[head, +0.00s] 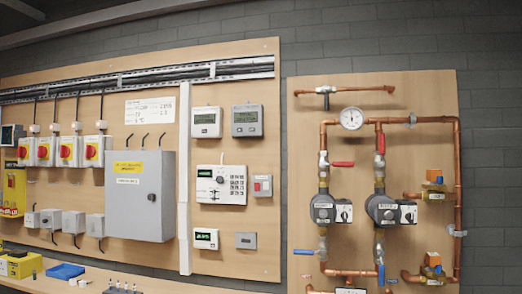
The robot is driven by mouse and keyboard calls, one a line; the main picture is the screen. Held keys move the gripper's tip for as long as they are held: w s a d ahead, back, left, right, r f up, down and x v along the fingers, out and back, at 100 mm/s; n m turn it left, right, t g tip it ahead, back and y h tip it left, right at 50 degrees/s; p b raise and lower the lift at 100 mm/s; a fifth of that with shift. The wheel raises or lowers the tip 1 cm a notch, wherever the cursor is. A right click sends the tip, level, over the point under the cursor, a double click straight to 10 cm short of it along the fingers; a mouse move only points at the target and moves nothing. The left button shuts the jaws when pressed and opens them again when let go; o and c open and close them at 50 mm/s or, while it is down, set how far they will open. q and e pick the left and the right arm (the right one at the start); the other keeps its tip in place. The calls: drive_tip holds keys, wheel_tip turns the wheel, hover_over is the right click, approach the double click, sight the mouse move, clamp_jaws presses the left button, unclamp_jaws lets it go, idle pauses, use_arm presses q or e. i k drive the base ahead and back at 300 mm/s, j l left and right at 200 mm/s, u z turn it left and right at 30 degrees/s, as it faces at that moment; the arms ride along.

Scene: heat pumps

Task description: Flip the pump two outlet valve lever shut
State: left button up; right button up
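Two grey pumps sit on copper pipes on the right board: a left pump (323,209) and a right pump (384,210). No pump number is readable. Above the left pump, a red lever (343,164) points right, across its pipe. Above the right pump, a red lever (379,162) lies roughly along its upright pipe. Below the left pump, a blue lever (303,252) points left, across the pipe. Below the right pump, a blue lever (381,274) hangs along the pipe. Neither of my grippers is in view.
A pressure gauge (351,118) sits above the pumps. Brass valves with orange tops (434,176) are at the right. The left board carries a grey cabinet (140,196), switches and controllers. A wooden bench (35,283) with a blue tray (65,271) is at bottom left.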

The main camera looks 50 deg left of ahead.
sight(381, 164)
drive_tip(key=u, duration=0.8)
